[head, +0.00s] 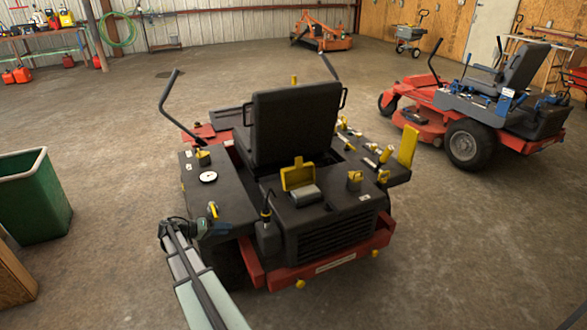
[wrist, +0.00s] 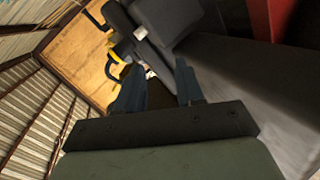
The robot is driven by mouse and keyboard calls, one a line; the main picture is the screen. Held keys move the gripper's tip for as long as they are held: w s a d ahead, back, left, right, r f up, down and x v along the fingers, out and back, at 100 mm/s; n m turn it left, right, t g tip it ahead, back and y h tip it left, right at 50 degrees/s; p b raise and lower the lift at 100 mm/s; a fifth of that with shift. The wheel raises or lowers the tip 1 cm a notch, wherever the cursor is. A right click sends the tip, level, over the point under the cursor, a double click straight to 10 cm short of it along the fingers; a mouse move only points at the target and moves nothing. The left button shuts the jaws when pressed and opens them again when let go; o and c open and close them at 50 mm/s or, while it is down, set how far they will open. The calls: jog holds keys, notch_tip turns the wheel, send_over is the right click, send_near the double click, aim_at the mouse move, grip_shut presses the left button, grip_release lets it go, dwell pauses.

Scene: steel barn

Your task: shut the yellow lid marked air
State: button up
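A yellow lid (head: 298,176) stands raised on a grey box (head: 304,195) on the mower's rear deck, behind the seat. A second, taller yellow panel (head: 408,146) stands upright at the deck's right side. I cannot read a marking on either, so I cannot tell which one says air. My gripper (head: 222,229) is over the deck's left rear part, to the left of the raised lid and apart from it. In the wrist view my gripper (wrist: 160,84) has its two dark fingers apart with nothing held. A small yellow part (wrist: 118,56) shows beyond them, unclear which.
The black seat (head: 295,125) and a lever (head: 170,110) rise from the mower. A black bottle-like part (head: 268,235) stands between my gripper and the lid. Small yellow caps, such as one at the left (head: 203,157), dot the deck. A green bin (head: 35,195) is at left.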

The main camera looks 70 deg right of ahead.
jog(key=s+d+r+g+y, duration=0.1)
jog(key=d+r+g, duration=0.2)
jog(key=d, duration=0.8)
jog(key=d+r+g+y, duration=0.1)
jog(key=d+r+g, duration=0.1)
jog(key=d, duration=0.9)
jog(key=s+d+r+g+y, duration=0.1)
jog(key=d+r+g, duration=0.2)
jog(key=d, duration=0.8)
jog(key=x, duration=1.3)
jog(key=shift+s+d+f, duration=0.15)
jog(key=shift+s+d, duration=0.05)
jog(key=shift+s, duration=0.05)
jog(key=shift+c, duration=0.4)
grip_shut()
